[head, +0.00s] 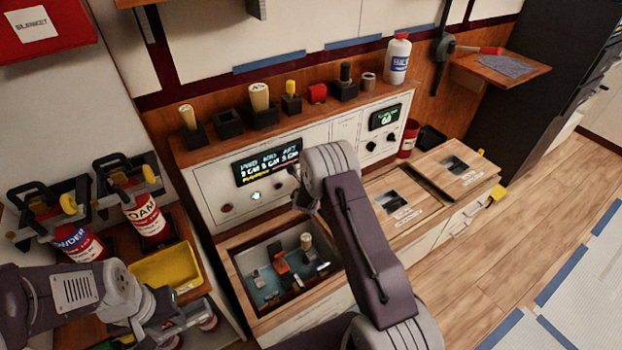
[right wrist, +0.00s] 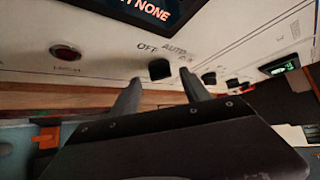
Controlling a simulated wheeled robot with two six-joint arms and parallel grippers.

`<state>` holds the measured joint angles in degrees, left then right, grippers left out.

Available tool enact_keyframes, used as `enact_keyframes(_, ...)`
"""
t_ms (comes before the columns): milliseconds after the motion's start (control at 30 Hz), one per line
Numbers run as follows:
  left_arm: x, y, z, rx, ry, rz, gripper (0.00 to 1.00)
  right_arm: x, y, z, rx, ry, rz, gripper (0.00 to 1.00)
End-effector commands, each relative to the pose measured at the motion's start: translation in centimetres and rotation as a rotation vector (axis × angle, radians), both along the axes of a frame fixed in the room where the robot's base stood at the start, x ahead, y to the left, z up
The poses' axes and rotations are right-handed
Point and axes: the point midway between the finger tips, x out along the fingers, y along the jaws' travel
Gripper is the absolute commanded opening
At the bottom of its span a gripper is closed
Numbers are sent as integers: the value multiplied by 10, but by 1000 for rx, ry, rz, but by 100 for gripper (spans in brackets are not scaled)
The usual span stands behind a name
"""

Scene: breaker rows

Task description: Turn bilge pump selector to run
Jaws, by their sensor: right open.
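The black selector knob (right wrist: 160,69) sits on the white panel in the right wrist view, below the labels OFF and AUTO and a third label too blurred to read. Which way it points is unclear. My right gripper (right wrist: 160,80) is open, its two fingers on either side of the knob and seemingly just short of it; contact cannot be told.
A red lamp (right wrist: 65,53) is left of the knob and smaller black knobs (right wrist: 209,78) are right of it. An open drawer (head: 240,280) with small parts lies under the panel. A yellow tray (head: 165,268) is near my left gripper. A wooden shelf (head: 225,155) holds several items above.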

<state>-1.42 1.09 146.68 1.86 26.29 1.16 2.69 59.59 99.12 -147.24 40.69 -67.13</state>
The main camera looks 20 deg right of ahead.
Motion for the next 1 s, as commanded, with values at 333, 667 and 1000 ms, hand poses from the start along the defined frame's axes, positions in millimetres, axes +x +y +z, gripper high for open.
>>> enact_keyframes(333,0,0,15,0,0,0,36,-48,25,33,1,1,-1,55)
enact_keyframes(667,0,0,15,0,0,0,36,-52,26,34,1,1,-1,55)
enact_keyframes(1000,0,0,15,0,0,0,36,-38,26,74,2,-74,-1,55)
